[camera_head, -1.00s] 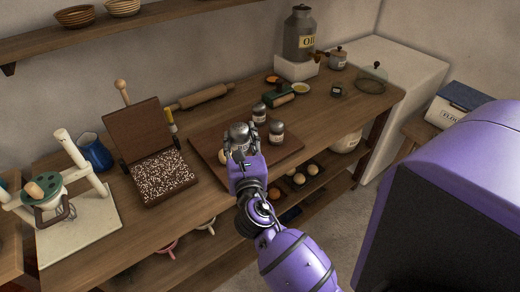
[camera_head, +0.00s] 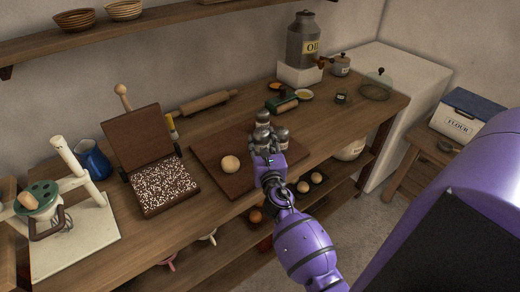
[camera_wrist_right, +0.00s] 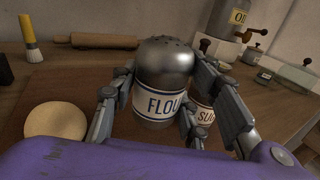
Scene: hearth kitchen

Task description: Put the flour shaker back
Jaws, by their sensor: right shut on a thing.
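The flour shaker (camera_wrist_right: 165,75) is a dark metal jar with a domed, holed top and a white "FLOU…" label in the right wrist view. My right gripper (camera_head: 264,146) is shut on it, one finger on each side, and it looks upright. In the head view the flour shaker (camera_head: 262,131) is partly hidden by the gripper. It is over the right part of the dark wooden board (camera_head: 212,151); I cannot tell if its base touches. The sugar shaker (camera_head: 282,137) stands close on its right, and another shaker (camera_head: 262,116) just behind. My left gripper is out of view.
A dough ball (camera_head: 230,164) lies on the board to the left. Behind are a rolling pin (camera_head: 208,102), a green-and-wood tool (camera_head: 282,104) and an oil can (camera_head: 303,42). A hinged press (camera_head: 163,186) stands further left. The shelf below holds several round items.

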